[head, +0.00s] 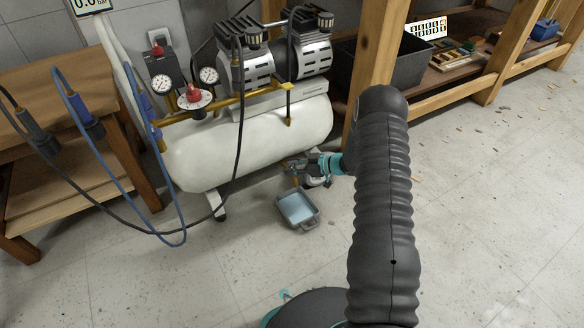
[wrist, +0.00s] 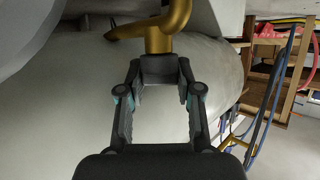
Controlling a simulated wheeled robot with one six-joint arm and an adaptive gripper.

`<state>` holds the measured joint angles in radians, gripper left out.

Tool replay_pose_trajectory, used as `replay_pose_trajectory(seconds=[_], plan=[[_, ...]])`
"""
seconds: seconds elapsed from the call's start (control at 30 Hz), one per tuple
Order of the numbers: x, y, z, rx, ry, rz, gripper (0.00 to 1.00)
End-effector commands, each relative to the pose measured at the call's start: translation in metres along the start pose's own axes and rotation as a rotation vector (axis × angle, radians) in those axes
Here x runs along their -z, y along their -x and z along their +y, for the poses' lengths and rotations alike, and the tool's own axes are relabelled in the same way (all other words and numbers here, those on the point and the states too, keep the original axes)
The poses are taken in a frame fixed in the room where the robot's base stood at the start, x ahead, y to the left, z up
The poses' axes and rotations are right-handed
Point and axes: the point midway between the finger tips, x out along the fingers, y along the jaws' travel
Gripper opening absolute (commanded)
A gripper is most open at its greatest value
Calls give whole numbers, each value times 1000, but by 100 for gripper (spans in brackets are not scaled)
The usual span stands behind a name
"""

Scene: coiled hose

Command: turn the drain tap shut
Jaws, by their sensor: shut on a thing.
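The drain tap is brass and sits low under the white compressor tank (head: 250,130). In the wrist view its thick bent brass pipe (wrist: 178,18) comes down to the fingertips. My gripper (wrist: 160,72) is shut on the tap's lower end, where a dark piece lies between the fingertips; the fingers hide much of it. In the head view my gripper (head: 298,164) is small and reaches in from the right beneath the tank's right end. My dark ribbed arm covers part of that view. The tap handle's exact angle cannot be told.
A grey drip tray (head: 313,222) with pale blue liquid stands on the floor below the tap. Hoses (head: 185,205) hang at the left by a wooden bench (head: 60,165). A wooden shelf post (head: 372,60) stands right of the tank. The floor at the right is mostly clear.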

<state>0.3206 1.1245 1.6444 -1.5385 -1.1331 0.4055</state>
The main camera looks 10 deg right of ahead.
Motion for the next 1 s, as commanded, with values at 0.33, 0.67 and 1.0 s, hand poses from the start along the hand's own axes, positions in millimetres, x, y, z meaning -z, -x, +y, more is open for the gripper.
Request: replay_pose_trajectory(seconds=[0.33,0.67,1.0], plan=[[0,-1,1,288,123,1,0],[1,-2,0,472,198,2,0],[2,-2,-2,541,223,3,0]])
